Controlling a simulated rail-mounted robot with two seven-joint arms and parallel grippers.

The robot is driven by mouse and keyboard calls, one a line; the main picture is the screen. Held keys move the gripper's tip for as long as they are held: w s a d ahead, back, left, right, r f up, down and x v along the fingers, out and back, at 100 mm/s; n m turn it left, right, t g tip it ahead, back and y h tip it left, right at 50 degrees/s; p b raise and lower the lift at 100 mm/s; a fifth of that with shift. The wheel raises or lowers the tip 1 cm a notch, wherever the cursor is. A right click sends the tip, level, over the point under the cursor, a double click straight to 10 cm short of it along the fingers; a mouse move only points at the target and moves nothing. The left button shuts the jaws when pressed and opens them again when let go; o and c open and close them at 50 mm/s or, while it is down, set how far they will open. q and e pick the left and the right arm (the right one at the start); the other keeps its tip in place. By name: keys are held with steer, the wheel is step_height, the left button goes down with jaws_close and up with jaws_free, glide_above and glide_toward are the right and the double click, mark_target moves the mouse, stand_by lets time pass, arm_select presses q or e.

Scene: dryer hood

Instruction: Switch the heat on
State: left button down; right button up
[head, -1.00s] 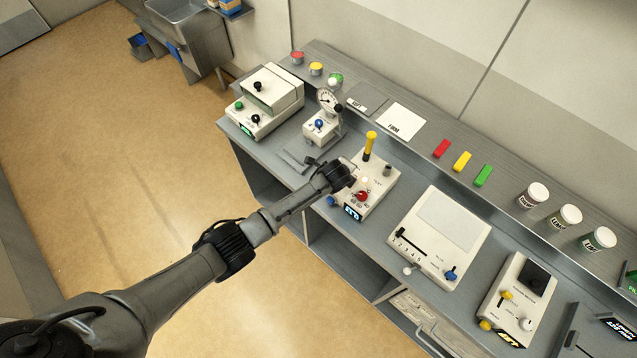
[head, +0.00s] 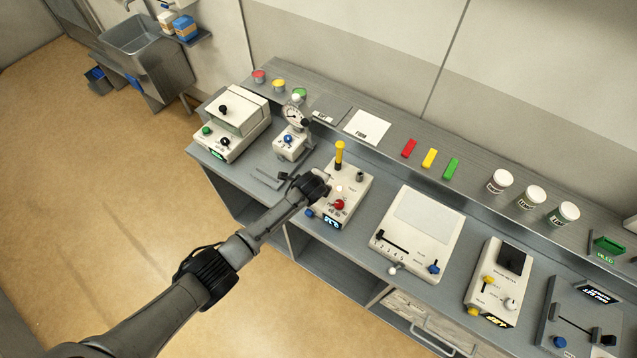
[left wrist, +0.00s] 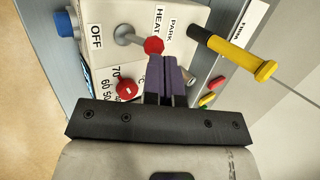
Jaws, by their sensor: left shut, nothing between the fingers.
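The white heater box (head: 364,184) stands on the bench, with a yellow-handled lever (head: 340,152), a red knob (head: 339,204) and a blue knob (head: 309,213). In the left wrist view a red-tipped toggle (left wrist: 152,45) with a metal stem rises from the box between the printed words OFF and HEAT. The red knob (left wrist: 127,88) beside number marks and the yellow handle (left wrist: 240,56) also show there. My left gripper (left wrist: 168,62) is shut and empty, its purple fingertips close beside the toggle's red tip; I cannot tell if they touch. My right gripper is not in view.
A gauge stand (head: 290,142) and a lidded white device (head: 233,120) stand left of the box. A flat slider panel (head: 425,222) and another instrument (head: 490,285) stand right. Colored bars and jars line the back shelf. The floor at left is open.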

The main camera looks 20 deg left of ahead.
arm_select(q)
steer(key=w+r+p+v, duration=0.1)
steer(key=p+v, duration=0.4)
steer(key=v, duration=0.8)
steer(key=shift+r, duration=0.3)
steer(key=shift+s+d, duration=0.15)
stand_by(0.3)
